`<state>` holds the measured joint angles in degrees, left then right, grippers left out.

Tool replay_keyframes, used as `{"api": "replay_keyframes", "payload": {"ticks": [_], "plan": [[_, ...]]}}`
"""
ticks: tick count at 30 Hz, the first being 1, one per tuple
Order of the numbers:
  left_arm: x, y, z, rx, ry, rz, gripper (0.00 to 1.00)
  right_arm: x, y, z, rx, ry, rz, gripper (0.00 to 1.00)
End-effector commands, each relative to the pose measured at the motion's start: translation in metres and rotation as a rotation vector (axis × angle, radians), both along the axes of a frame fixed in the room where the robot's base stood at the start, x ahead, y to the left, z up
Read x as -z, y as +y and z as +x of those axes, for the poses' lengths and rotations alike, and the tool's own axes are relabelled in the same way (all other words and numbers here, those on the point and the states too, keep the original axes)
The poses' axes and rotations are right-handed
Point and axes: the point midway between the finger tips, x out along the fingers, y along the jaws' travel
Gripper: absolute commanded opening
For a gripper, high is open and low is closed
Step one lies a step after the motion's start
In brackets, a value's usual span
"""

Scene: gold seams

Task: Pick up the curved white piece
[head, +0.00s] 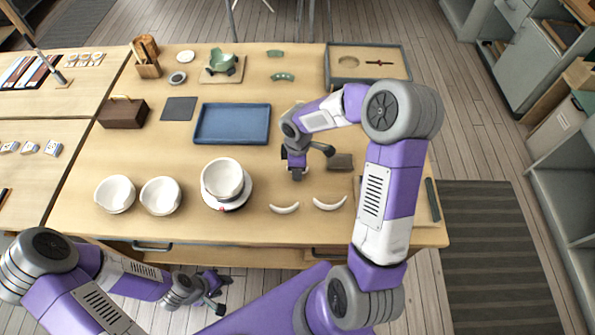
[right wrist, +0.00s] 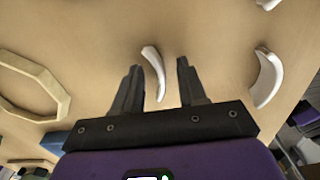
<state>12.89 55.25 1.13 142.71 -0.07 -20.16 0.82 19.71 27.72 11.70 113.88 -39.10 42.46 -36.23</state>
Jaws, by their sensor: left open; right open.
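Two curved white pieces lie on the table near its front edge in the head view, one on the left (head: 285,208) and one on the right (head: 329,203). My right gripper (head: 297,175) points down above the table behind them. In the right wrist view, the open right gripper (right wrist: 156,85) has a slim curved white piece (right wrist: 153,72) showing between its fingers, nearer the left one; no grip on it shows. A larger curved white piece (right wrist: 267,78) lies to the right. My left gripper (head: 215,292) is open and empty, in front of the table.
A white bowl on a plate (head: 226,182) and two white bowls (head: 115,194) (head: 161,195) stand to the left. A blue tray (head: 232,123) lies behind. A dark brown block (head: 340,162) is right of my right gripper. A pale angular ring (right wrist: 30,85) shows in the wrist view.

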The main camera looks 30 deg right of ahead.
Motion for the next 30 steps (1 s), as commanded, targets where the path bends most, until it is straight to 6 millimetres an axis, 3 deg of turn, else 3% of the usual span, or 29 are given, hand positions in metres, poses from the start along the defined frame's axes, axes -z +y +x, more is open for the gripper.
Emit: {"api": "replay_keyframes", "payload": {"ticks": [4,12,24,30], "plan": [[-0.001,0.0,0.0,0.0,0.0,0.0,0.43,-0.001,0.0,0.0,0.0,0.0,0.0,0.4],[-0.001,0.0,0.0,0.0,0.0,0.0,0.43,-0.001,0.0,0.0,0.0,0.0,0.0,0.0],[-0.001,0.0,0.0,0.0,0.0,0.0,0.43,-0.003,0.0,0.0,0.0,0.0,0.0,0.0],[-0.011,0.0,0.0,0.0,0.0,0.0,0.43,-0.031,0.0,0.001,0.001,-0.004,-0.001,0.0]]}}
